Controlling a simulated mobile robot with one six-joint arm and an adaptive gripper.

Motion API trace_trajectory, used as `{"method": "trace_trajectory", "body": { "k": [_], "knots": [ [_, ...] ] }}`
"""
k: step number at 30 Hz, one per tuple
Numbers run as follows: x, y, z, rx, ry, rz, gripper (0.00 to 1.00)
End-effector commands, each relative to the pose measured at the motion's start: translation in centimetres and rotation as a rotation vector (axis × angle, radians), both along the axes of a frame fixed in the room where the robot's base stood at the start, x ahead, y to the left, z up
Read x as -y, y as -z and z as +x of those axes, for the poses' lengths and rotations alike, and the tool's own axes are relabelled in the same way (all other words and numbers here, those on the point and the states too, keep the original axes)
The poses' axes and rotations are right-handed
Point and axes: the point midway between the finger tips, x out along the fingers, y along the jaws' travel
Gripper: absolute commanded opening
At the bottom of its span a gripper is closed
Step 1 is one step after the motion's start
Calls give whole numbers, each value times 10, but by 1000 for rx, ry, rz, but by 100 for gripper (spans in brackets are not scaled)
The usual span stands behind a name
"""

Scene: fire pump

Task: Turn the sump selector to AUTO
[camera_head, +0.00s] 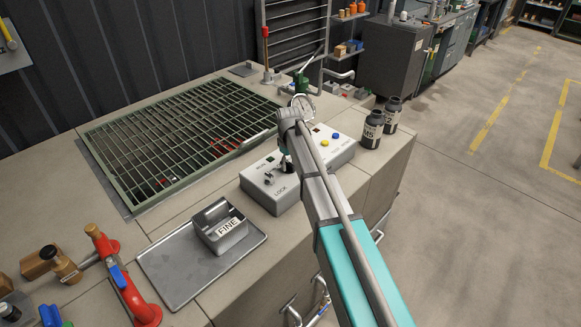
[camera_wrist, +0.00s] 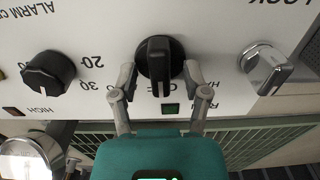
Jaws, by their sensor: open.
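The sump selector, a black rotary knob with a raised bar (camera_wrist: 160,60), sits on the white control panel (camera_wrist: 215,25) in the wrist view, where lettering appears upside down. Its bar stands vertical in the picture, in line with lettering below that starts with O. Part of HAND shows to the right; my left finger covers the area opposite, and AUTO is not readable. My gripper (camera_wrist: 158,72) is open, one finger on each side of the knob, with gaps visible. In the head view the console (camera_head: 262,190) is partly hidden by my arm, and the fingers are unclear there.
In the wrist view, a black numbered knob (camera_wrist: 48,74) is left and a silver LOCK knob (camera_wrist: 266,68) right; a green lamp (camera_wrist: 171,108) lies below. In the head view, a grating (camera_head: 180,135), a FINE tray (camera_head: 222,228) and dark bottles (camera_head: 373,130) surround the console.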

Motion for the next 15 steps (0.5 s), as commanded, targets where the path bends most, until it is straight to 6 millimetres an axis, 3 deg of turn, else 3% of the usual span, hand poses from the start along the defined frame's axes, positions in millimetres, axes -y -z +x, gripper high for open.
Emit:
{"method": "trace_trajectory", "body": {
  "k": [12, 15],
  "knots": [
    [0, 2, 0, 0, 0, 0, 60],
    [0, 2, 0, 0, 0, 0, 41]
  ]
}}
